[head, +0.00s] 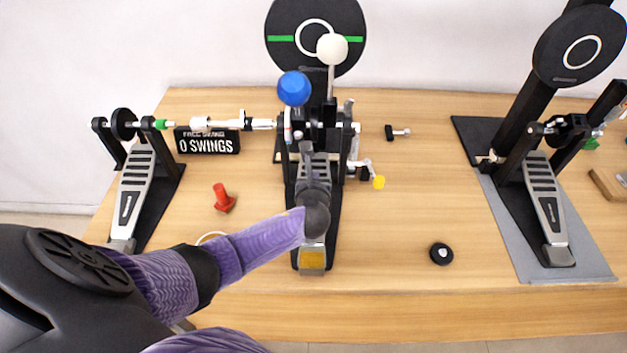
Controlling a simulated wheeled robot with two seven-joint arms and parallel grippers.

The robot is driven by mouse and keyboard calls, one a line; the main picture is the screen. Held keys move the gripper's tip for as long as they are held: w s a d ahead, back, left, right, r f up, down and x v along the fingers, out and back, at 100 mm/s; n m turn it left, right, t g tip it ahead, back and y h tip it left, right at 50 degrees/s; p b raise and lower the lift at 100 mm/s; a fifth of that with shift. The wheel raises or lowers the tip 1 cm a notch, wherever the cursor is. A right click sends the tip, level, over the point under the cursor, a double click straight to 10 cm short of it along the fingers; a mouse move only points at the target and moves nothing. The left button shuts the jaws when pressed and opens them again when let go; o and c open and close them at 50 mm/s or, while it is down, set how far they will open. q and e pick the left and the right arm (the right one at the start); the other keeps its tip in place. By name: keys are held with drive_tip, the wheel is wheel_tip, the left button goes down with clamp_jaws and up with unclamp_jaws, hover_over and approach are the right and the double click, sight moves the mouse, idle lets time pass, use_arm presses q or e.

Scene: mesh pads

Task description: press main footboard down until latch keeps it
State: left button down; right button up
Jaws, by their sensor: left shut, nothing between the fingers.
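The main pedal stands in the middle of the table, its grey footboard (313,259) running from the front edge toward the round black mesh pad (315,20). Its yellow-marked heel end shows at the front. My left gripper (306,152) is shut and empty, reaching over the footboard's upper part. My wrist hides much of the board, and I cannot tell whether the fingers touch it. A blue beater (294,88) and a white beater (332,47) stand up in front of the pad. The latch cannot be made out clearly. My right gripper is not in view.
A second pedal (133,195) stands at left, joined by a linkage rod (225,124). A "0 SWINGS" sign (208,145), red piece (223,198) and black puck (441,253) lie on the table. Another pedal (545,205) stands on a grey mat (520,255) at right.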

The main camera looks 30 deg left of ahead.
use_arm(q)
wheel_tip(320, 180, up, 3)
drive_tip(key=p, duration=0.3)
drive_tip(key=shift+r, duration=0.15)
drive_tip(key=shift+f, duration=0.2)
drive_tip(key=s+d+p, duration=0.1)
drive_tip(key=s+d, duration=0.1)
drive_tip(key=s, duration=0.1)
drive_tip(key=s+d+p, duration=0.2)
drive_tip(key=s, duration=0.1)
drive_tip(key=s+d+p, duration=0.2)
drive_tip(key=s, duration=0.2)
drive_tip(key=shift+r, duration=0.15)
drive_tip(key=shift+s+d, duration=0.1)
drive_tip(key=shift+s, duration=0.05)
wheel_tip(320, 180, up, 4)
drive_tip(key=p, duration=0.4)
